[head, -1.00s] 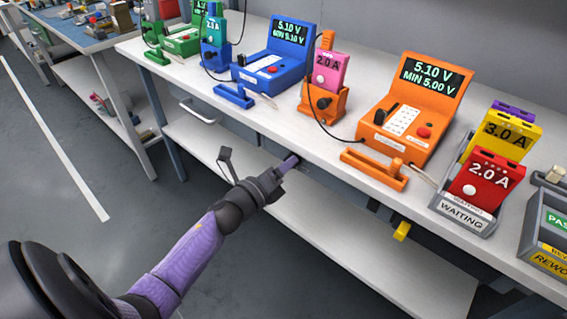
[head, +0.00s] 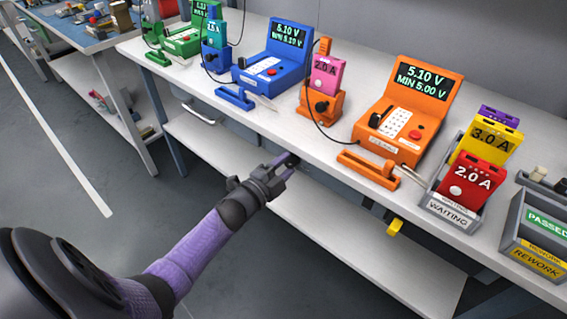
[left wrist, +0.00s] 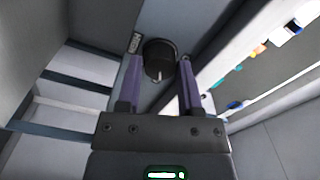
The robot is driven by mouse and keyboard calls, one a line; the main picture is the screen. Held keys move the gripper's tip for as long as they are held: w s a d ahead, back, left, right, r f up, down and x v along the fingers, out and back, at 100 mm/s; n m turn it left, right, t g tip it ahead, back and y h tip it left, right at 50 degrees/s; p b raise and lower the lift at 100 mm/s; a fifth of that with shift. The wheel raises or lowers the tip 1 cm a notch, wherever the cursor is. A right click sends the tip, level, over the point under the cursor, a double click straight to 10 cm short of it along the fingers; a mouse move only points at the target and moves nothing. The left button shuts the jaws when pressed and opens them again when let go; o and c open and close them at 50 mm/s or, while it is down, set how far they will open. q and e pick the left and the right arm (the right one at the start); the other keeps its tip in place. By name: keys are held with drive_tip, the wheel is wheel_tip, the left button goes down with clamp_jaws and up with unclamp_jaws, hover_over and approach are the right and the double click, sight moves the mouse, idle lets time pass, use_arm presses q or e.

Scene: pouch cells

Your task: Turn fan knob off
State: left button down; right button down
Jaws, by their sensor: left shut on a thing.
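The fan knob (left wrist: 158,58) is round and black with a pale pointer line, on a grey panel in the left wrist view. It sits between the two purple fingers of my left gripper (left wrist: 158,70), which is shut on it. In the head view my left gripper (head: 283,168) reaches the panel under the front edge of the workbench, and the knob there is mostly hidden. A small label (left wrist: 135,42) is beside the knob. My right gripper is not in view.
The white workbench (head: 290,124) holds orange (head: 402,137) and blue (head: 268,70) testers, a grey WAITING tray (head: 449,213) with cells, and a PASSED/REWORK bin (head: 535,256). A yellow part (head: 395,227) hangs under the bench front. A lower shelf (head: 340,240) runs below.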

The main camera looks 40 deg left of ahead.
use_arm(q)
drive_tip(key=n+p, duration=0.1)
drive_tip(key=n, duration=0.4)
drive_tip(key=shift+n, duration=0.3)
drive_tip(key=n+p, duration=0.1)
drive_tip(key=n, duration=0.4)
drive_tip(key=shift+n, duration=0.9)
drive_tip(key=c, duration=0.7)
unclamp_jaws()
drive_tip(key=o, duration=0.5)
drive_tip(key=shift+c, duration=0.2)
